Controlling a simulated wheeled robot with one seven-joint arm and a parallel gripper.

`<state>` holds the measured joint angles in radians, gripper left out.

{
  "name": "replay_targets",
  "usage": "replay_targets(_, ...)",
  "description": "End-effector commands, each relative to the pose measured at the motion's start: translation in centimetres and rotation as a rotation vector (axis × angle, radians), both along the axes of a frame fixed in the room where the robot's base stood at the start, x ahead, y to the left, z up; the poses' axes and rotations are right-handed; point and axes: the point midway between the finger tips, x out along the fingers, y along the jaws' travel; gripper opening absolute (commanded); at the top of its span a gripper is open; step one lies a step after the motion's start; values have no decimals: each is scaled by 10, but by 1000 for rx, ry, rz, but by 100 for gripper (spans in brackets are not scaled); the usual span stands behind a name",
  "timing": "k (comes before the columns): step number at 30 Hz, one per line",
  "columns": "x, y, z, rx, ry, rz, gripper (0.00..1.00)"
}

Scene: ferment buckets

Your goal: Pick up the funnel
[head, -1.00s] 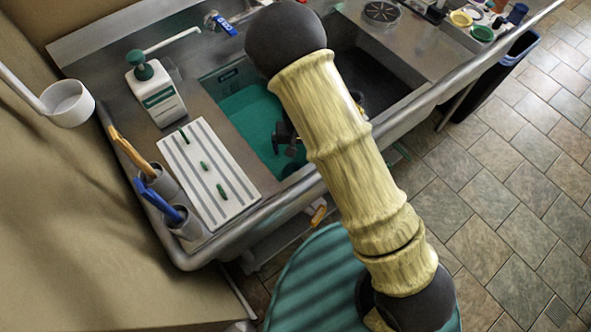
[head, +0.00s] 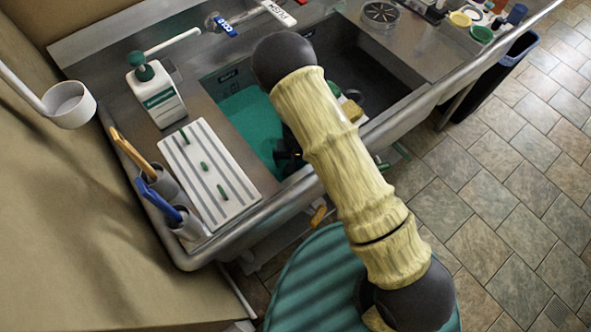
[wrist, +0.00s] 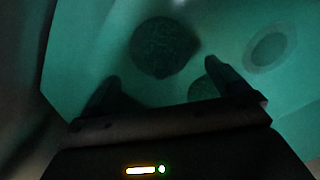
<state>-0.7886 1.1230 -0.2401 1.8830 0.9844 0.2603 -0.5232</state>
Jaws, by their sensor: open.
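My gripper (wrist: 160,75) is open in the wrist view, its two dark fingers spread over the inside of a teal-lined basin. No object shows clearly held between them. A dark, rough-looking round thing (wrist: 165,46) lies beyond the fingertips. A second dark round thing (wrist: 206,90) is partly hidden by the right finger. A pale ring with a darker centre (wrist: 270,48) lies at the right. The picture is dim, and I cannot tell which of these, if any, is the funnel. In the head view my gripper (head: 288,152) is low in the teal basin (head: 250,120), mostly hidden behind my arm.
A steel sink surrounds the basin, with a raised front rim (head: 290,192). Left of it are a pump bottle (head: 157,95), a striped board (head: 208,175) and brush holders (head: 187,222). A dark second sink bay (head: 375,75) lies to the right. Small containers (head: 482,34) stand farther right.

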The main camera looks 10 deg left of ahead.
Motion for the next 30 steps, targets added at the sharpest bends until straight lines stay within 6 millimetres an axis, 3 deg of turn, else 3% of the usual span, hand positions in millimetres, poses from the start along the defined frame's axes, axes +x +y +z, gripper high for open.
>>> replay_targets(9,0,3,-38,0,2,-2,100)
replay_targets(26,0,4,-40,0,1,1,100)
replay_targets(30,0,4,-40,0,1,0,76)
